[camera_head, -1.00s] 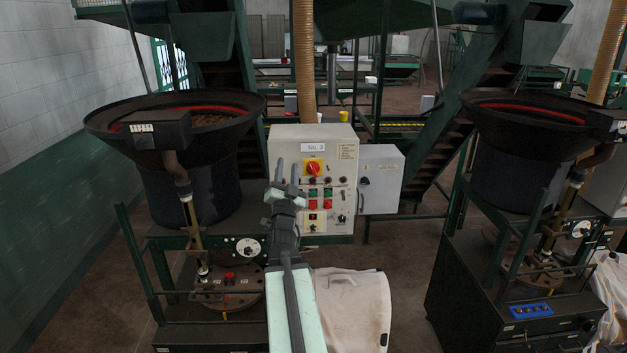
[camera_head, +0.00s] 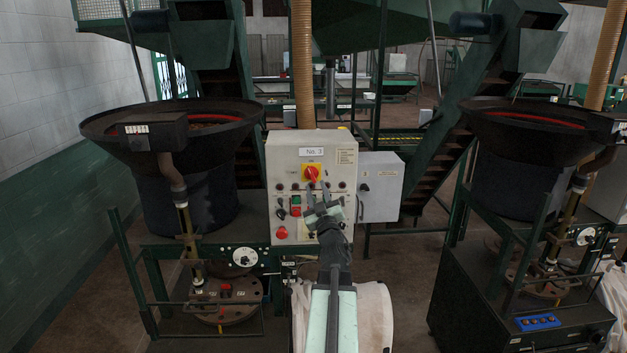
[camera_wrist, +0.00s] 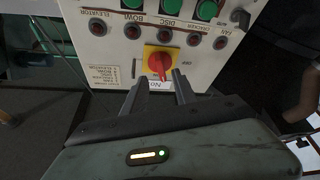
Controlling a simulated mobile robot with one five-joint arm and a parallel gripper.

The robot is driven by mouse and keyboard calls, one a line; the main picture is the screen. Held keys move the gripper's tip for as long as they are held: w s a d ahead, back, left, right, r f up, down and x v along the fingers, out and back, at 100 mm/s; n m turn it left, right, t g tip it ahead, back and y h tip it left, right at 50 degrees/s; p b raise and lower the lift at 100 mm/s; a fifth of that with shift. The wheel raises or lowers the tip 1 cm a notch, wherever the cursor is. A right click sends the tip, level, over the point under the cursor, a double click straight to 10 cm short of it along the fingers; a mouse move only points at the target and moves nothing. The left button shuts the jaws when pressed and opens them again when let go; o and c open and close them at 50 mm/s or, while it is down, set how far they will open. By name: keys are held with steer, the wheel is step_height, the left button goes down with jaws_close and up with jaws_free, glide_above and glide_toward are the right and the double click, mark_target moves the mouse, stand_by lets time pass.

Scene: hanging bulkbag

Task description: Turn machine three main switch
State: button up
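The main switch is a red rotary knob (camera_head: 312,173) on a yellow plate, high on the front of the light control cabinet (camera_head: 345,160) labelled No. 3. In the wrist view the panel appears upside down, and the red knob (camera_wrist: 158,63) shows near the centre. My gripper (camera_head: 322,196) is just below the knob in the head view. In the wrist view its two fingers (camera_wrist: 159,90) are spread apart with nothing between them. They point toward the knob, one to each side of its line, and appear short of it. My gripper hides part of the lower panel.
Other buttons and lamps sit close to the switch, including several red lamps (camera_wrist: 165,34) and green buttons (camera_wrist: 207,10). A grey box (camera_head: 380,187) adjoins the cabinet's right side. Black bowl feeders stand left (camera_head: 170,135) and right (camera_head: 530,130).

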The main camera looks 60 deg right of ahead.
mark_target(312, 177)
steer(key=p+x, duration=0.1)
steer(key=x, duration=0.4)
steer(key=shift+a, duration=0.1)
jaws_close()
steer(key=shift+w+a+f+m+g+h, duration=0.1)
steer(key=shift+m+g+h, duration=0.15)
steer(key=shift+m, duration=0.4)
steer(key=shift+w+a+f+m+g+h, duration=0.15)
steer(key=shift+m+h, duration=0.1)
steer(key=shift+m, duration=0.4)
steer(key=shift+s+d+r+m+g+h+b, duration=0.15)
steer(key=shift+m+g+h, duration=0.25)
steer(key=shift+m, duration=0.65)
steer(key=shift+w+a+m+g+h+b, duration=0.15)
steer(key=shift+m+g+h, duration=0.25)
steer(key=shift+m, duration=0.65)
steer(key=shift+s+d, duration=0.1)
